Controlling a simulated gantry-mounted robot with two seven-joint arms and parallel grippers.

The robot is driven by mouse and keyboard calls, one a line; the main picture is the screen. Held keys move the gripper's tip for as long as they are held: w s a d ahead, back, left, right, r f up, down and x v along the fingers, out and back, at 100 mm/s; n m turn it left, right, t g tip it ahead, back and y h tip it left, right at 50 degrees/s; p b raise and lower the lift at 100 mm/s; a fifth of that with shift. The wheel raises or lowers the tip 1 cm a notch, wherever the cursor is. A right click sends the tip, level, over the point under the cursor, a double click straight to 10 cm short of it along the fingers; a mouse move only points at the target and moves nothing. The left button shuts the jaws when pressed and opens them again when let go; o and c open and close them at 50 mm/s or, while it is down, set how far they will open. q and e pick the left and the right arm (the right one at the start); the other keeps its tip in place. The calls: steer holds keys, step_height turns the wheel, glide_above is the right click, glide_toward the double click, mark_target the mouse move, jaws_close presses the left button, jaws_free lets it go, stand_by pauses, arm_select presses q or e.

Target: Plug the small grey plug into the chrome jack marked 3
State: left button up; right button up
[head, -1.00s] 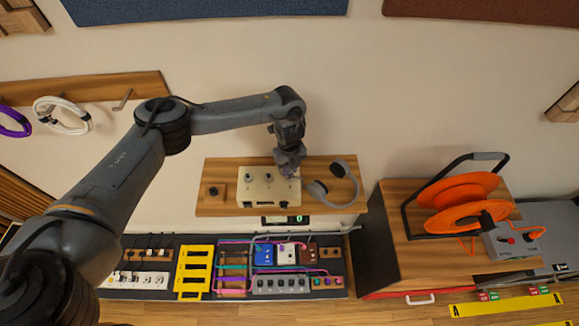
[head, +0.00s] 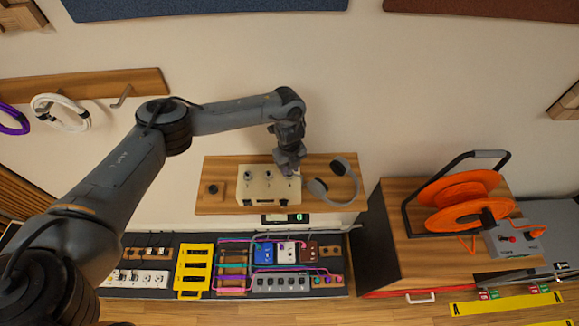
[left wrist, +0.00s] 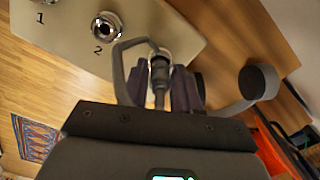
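The cream box (head: 262,197) on the wooden shelf carries the chrome jacks. In the left wrist view, the jacks marked 1 (left wrist: 48,2) and 2 (left wrist: 106,28) are empty. A third chrome jack (left wrist: 161,54) is to their right, its number not visible. My left gripper (head: 288,172) is over the box's right side. In the wrist view its dark fingers (left wrist: 165,88) are shut on the small grey plug (left wrist: 158,78), whose front end overlaps the third jack's ring. How deep the plug sits is hidden. My right gripper is not identifiable in these views.
Grey headphones (head: 340,190) lie on the shelf (head: 225,170) just right of the box, close to my left gripper; an ear pad (left wrist: 258,82) shows in the wrist view. A pedalboard (head: 220,240) is below. An orange cable reel (head: 458,200) stands on the right-hand cabinet.

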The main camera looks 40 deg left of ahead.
arm_select(q)
steer(key=o, duration=0.3)
steer(key=shift+r, duration=0.55)
step_height(320, 180, up, 4)
steer(key=shift+f+b, duration=0.1)
steer(key=shift+b, duration=0.45)
step_height(320, 180, up, 4)
steer(key=shift+w+r+p, duration=0.1)
steer(key=shift+r+p, duration=0.1)
steer(key=shift+p, duration=0.35)
steer(key=shift+r, duration=0.8)
steer(key=shift+f, duration=0.1)
